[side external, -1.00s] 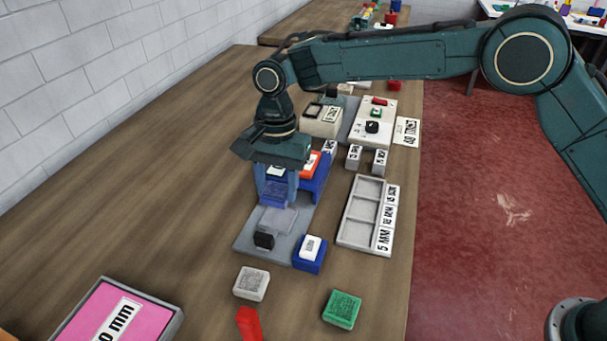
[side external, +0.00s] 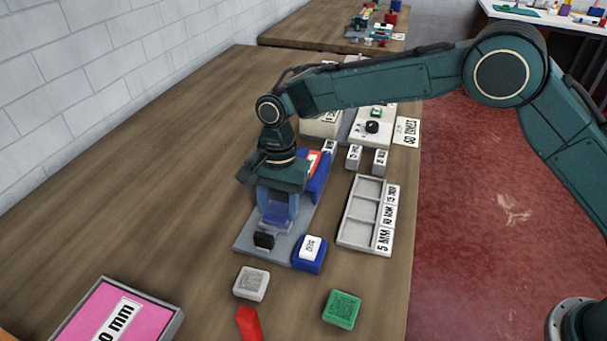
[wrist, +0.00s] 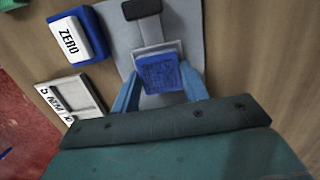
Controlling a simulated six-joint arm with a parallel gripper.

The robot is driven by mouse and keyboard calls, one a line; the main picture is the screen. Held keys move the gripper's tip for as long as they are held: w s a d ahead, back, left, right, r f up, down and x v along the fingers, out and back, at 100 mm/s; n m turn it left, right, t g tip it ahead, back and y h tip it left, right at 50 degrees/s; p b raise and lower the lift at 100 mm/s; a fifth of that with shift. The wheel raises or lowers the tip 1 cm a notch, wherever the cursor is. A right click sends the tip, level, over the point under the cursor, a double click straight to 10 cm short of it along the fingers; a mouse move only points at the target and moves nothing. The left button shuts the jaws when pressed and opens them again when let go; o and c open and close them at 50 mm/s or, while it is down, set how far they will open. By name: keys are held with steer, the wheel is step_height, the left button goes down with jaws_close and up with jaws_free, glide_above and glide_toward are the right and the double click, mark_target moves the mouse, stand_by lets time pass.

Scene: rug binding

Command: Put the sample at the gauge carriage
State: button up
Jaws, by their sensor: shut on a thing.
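The sample, a small blue-violet square (wrist: 160,75), is held between the two blue fingers of my gripper (wrist: 161,84). In the side external view my gripper (side external: 277,214) is low over the grey gauge base, and its fingers partly hide the sample. The gauge carriage, a light grey rimmed square plate (wrist: 155,48), lies right under and around the sample in the wrist view. A black knob (wrist: 141,9) is on the base beyond it. I cannot tell whether the sample touches the carriage.
A blue block with a white ZERO button (side external: 309,247) stands beside the base. A labelled tray with three compartments (side external: 345,236) is to the right. White (side external: 251,283), green (side external: 342,309) and red (side external: 248,323) pieces lie nearer the camera.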

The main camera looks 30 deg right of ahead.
mark_target(280, 205)
steer(key=shift+f, duration=0.4)
steer(key=shift+s+f, duration=0.1)
steer(key=shift+f, duration=0.25)
steer(key=o, duration=1)
steer(key=shift+d, duration=0.1)
steer(key=shift+c, duration=0.2)
step_height(280, 205, up, 14)
steer(key=w, duration=0.1)
steer(key=shift+d+f, duration=0.25)
steer(key=shift+d, duration=0.2)
steer(key=shift+w, duration=0.1)
steer(key=shift+r, duration=0.1)
